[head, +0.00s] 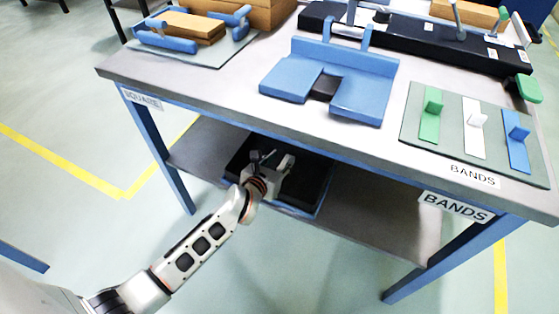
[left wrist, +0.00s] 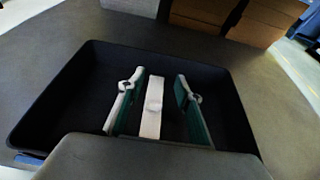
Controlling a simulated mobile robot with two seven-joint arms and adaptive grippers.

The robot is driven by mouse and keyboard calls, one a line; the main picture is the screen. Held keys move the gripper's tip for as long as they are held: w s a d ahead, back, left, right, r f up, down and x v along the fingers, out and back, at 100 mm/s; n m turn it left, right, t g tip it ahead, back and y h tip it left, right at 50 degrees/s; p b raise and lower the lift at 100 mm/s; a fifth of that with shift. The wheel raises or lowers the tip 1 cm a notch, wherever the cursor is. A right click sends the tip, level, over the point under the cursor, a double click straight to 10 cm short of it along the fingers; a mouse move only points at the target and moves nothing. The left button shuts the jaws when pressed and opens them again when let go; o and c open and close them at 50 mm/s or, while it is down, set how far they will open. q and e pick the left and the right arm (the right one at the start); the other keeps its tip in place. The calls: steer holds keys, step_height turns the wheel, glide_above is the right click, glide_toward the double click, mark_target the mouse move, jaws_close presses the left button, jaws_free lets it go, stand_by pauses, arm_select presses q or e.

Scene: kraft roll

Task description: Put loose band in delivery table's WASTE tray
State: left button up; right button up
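A white band (left wrist: 153,107) with a small raised tab lies in a black tray (left wrist: 60,95). The tray also shows on the lower shelf in the head view (head: 318,190). My left gripper (head: 270,158) is over this tray, under the tabletop. In the left wrist view the left gripper's green-padded fingers (left wrist: 158,108) stand apart, one on each side of the white band, with a gap on both sides. The band is hidden in the head view. No WASTE label is readable. My right gripper is not in view.
The tabletop (head: 235,88) overhangs the lower shelf (head: 385,228). On top are a blue fixture (head: 362,92), a black bench fixture (head: 405,45) and a mat (head: 448,150) with green, white and blue bands. Brown boxes (left wrist: 262,20) stand behind the tray.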

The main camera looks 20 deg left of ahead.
arm_select(q)
steer(key=shift+w+r, duration=0.1)
steer(key=shift+r, duration=0.25)
steer(key=shift+w+r+p, duration=0.1)
steer(key=shift+r+p, duration=0.35)
steer(key=shift+r, duration=0.15)
steer(key=v, duration=0.2)
steer(key=shift+s+r+p, duration=0.2)
steer(key=shift+s+p, duration=0.15)
steer(key=shift+p, duration=0.05)
steer(key=p+v, duration=0.2)
steer(key=v, duration=0.7)
steer(key=shift+s+f, duration=0.3)
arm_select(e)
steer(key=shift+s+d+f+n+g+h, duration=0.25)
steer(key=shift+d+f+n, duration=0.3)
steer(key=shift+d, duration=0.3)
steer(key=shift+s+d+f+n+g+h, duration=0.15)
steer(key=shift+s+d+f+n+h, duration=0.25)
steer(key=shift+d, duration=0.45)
arm_select(q)
steer(key=shift+a, duration=0.1)
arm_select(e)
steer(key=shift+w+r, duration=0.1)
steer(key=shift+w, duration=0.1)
